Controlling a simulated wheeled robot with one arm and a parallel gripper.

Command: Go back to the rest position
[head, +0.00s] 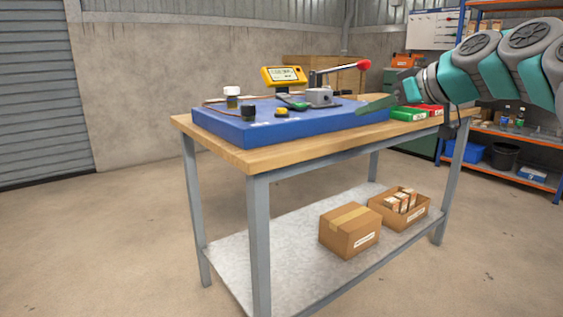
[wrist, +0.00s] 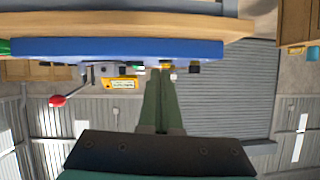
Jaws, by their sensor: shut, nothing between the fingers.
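My gripper (head: 362,110) reaches in from the right in the head view, its green fingers shut and empty. It appears over or beside the right end of the blue board (head: 270,129); the exact gap cannot be told. In the wrist view, which is upside down, the closed fingers (wrist: 163,72) point toward the board's edge (wrist: 110,48). On the board stand a yellow meter (head: 284,76), a grey block with a red-knobbed lever (head: 338,70), a small capped bottle (head: 232,97) and a black cylinder (head: 248,111).
The wooden-topped workbench (head: 260,157) carries the board, plus green (head: 409,114) and red bins at its right end. Cardboard boxes (head: 350,230) sit on its lower shelf. A storage rack (head: 505,140) stands at the right. Floor left of the bench is clear.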

